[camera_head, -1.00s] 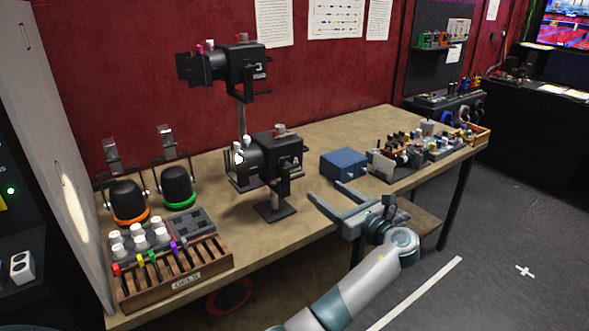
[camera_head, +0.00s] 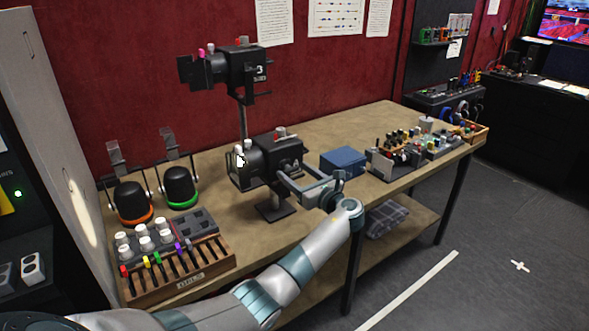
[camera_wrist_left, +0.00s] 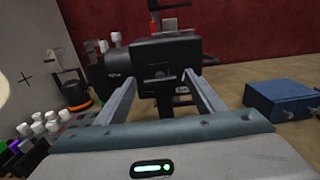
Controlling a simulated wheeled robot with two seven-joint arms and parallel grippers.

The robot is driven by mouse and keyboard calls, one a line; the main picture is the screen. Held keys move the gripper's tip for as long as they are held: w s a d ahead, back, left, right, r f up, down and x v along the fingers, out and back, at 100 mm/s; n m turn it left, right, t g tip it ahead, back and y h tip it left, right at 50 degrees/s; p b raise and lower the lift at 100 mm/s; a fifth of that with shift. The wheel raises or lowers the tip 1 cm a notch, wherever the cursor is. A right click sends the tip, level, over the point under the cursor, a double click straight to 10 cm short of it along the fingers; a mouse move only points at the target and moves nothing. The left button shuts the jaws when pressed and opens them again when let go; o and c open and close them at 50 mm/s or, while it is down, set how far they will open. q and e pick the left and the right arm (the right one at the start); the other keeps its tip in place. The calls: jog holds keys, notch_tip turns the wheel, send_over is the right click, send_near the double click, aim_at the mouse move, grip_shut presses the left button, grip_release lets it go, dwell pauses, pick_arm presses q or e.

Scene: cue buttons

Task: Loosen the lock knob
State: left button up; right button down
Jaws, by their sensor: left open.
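The lower black stage lamp (camera_head: 262,158), marked A, stands on a black base plate (camera_head: 274,209) on the workbench. It also shows in the wrist view (camera_wrist_left: 150,57). My left gripper (camera_head: 284,179) is open at the right side of this lamp. In the wrist view its two fingers (camera_wrist_left: 163,82) point at the lamp's bracket, with dark hardware (camera_wrist_left: 160,92) between them, which may include the lock knob. I cannot make out the knob clearly or tell whether the fingers touch it. My right gripper is not in view.
A second black lamp (camera_head: 225,69) is held on a pole above. A blue box (camera_head: 343,161) sits just right of my gripper. Two dark lamps with orange (camera_head: 133,203) and green (camera_head: 180,187) rims and a wooden rack (camera_head: 182,276) stand left.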

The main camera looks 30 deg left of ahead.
pick_arm(q)
jog(key=shift+w+a, duration=0.2)
jog(key=shift+a, duration=0.25)
jog(key=c, duration=1)
